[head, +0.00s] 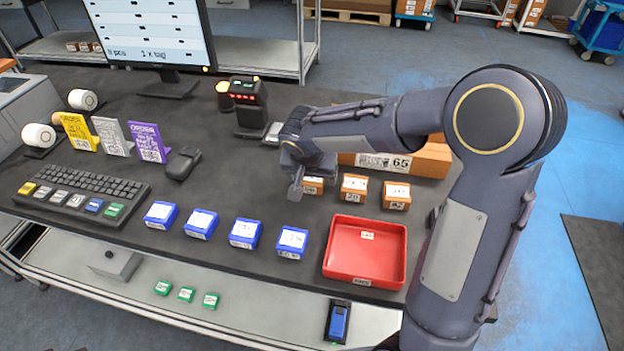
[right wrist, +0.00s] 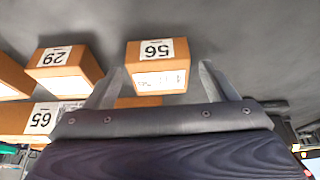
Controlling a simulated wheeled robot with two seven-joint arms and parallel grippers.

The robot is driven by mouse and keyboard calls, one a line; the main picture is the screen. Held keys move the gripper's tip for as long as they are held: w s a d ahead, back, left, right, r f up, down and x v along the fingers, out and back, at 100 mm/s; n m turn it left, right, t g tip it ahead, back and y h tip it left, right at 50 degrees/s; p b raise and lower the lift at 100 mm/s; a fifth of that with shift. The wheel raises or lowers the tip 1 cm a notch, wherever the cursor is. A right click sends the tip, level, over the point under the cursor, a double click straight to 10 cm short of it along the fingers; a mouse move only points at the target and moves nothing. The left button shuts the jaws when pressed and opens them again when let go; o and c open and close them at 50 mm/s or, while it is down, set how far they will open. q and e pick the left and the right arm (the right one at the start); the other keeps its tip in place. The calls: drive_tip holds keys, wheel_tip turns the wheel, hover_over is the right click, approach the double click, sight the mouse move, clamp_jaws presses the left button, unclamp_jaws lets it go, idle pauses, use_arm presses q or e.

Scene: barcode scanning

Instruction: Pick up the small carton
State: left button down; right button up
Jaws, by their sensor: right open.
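Several small orange-brown cartons stand in a row on the dark table. The one marked 56 (head: 313,185) is partly hidden by my right gripper (head: 297,187) in the head view. The middle one (head: 353,187) reads 29, and another (head: 396,195) stands to its right. In the right wrist view, my open gripper (right wrist: 162,84) has its two fingers pointing toward the 56 carton (right wrist: 158,68), which shows between them. I cannot tell whether the fingertips reach past its sides. The 29 carton (right wrist: 62,72) is to the left. My left gripper is not in view.
A long carton marked 65 (head: 425,158) lies behind the row, under my arm in the picture. A red tray (head: 338,268) sits in front. Several blue boxes (head: 245,233), a keyboard (head: 85,195) and a scanner stand (head: 250,105) are to the left.

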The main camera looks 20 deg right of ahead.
drive_tip(key=c, duration=1.1)
drive_tip(key=shift+c, duration=0.2)
drive_tip(key=shift+r, duration=0.1)
